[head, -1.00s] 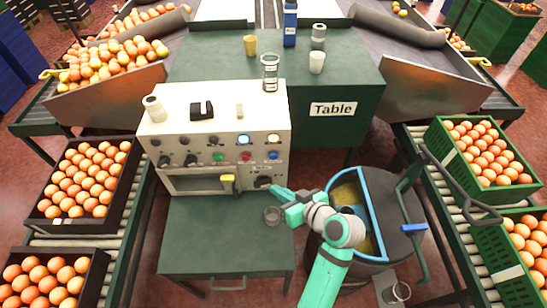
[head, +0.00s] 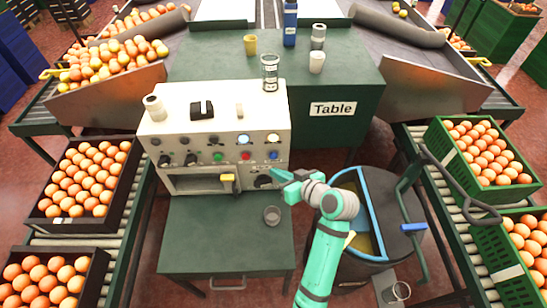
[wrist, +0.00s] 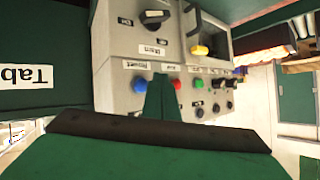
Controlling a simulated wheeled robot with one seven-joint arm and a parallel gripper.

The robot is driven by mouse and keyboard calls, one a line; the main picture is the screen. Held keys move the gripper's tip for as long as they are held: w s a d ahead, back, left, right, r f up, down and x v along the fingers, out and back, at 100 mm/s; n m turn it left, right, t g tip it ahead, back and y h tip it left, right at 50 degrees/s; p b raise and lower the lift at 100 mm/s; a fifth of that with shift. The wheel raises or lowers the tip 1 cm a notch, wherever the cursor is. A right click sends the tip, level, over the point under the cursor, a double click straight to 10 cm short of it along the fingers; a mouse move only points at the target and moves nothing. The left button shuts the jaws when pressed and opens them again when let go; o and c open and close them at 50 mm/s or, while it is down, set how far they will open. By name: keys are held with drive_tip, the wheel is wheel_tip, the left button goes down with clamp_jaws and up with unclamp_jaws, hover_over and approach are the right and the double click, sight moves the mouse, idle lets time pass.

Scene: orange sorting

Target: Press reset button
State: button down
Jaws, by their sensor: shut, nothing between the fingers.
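The control box (head: 155,118) is cream-coloured and stands on the green table. Its front carries a blue button (head: 273,155), a red button (head: 246,155) and a green button (head: 218,157) in a row. In the wrist view, the blue button (wrist: 140,85) and red button (wrist: 177,84) show on either side of my fingertips. A label lies beside the blue button, too small to read surely. My gripper (head: 274,174) is shut and empty, in front of the panel's lower right, below the blue button and near a black dial (head: 263,182). It also shows in the wrist view (wrist: 161,80). Contact cannot be told.
A yellow-handled lever (head: 227,178) is on the box front. A round bin (head: 375,190) with blue edging is at right. Orange crates (head: 120,190) flank both sides.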

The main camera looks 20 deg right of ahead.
sight(273, 156)
drive_tip(key=shift+w+d, duration=0.15)
drive_tip(key=shift+w, duration=0.45)
drive_tip(key=shift+w+d, duration=0.15)
drive_tip(key=shift+w, duration=0.4)
drive_tip(key=shift+w, duration=0.1)
drive_tip(key=shift+d, duration=0.1)
drive_tip(key=shift+a, duration=0.2)
idle(0.4)
drive_tip(key=shift+d, duration=0.1)
idle(0.4)
drive_tip(key=shift+w+d, duration=0.15)
drive_tip(key=shift+w, duration=0.25)
drive_tip(key=shift+w, duration=0.1)
drive_tip(key=shift+d, duration=0.1)
